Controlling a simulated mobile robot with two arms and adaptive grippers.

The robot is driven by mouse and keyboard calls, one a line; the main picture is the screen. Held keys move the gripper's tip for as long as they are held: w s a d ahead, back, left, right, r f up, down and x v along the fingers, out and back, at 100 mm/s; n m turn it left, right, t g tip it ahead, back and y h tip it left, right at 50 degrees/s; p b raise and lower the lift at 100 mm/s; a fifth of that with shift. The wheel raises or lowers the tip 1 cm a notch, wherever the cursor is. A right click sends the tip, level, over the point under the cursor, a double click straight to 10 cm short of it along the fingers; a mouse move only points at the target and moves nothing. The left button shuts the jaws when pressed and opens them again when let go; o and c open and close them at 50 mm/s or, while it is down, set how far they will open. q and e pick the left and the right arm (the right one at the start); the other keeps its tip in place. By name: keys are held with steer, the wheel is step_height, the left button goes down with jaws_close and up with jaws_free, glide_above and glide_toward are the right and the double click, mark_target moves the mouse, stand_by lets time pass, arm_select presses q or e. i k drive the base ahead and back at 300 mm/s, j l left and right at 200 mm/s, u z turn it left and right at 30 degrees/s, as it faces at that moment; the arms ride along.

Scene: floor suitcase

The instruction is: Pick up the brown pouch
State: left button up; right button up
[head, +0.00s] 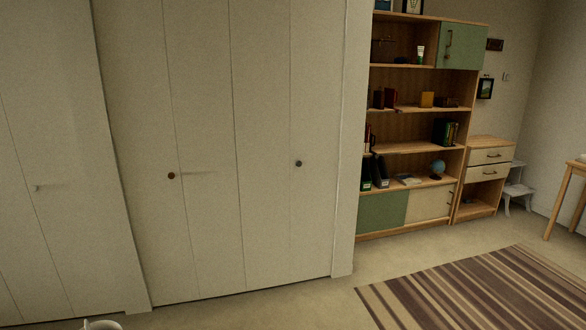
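I cannot make out a brown pouch in the head view. Neither of my grippers can be made out in this view. A small pale rounded shape shows at the bottom edge on the left, cut off by the frame, and I cannot tell what it is.
White closet doors (235,220) fill the left and middle, shut. A wooden bookshelf (412,147) holds books, a yellow-orange item (427,99) and a globe (438,167). A drawer unit (486,174) stands beside it. A striped rug (475,295) covers open floor; a table (574,190) is far right.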

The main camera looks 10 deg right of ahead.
mark_target(379, 96)
steer(key=i+l+z, duration=0.15)
steer(key=i+z, duration=0.25)
steer(key=i, duration=0.65)
steer(key=i+j+z, duration=0.15)
steer(key=i+z, duration=0.3)
steer(key=i, duration=0.6)
steer(key=i+l+z, duration=0.1)
steer(key=i+z, duration=0.15)
steer(key=i, duration=1.8)
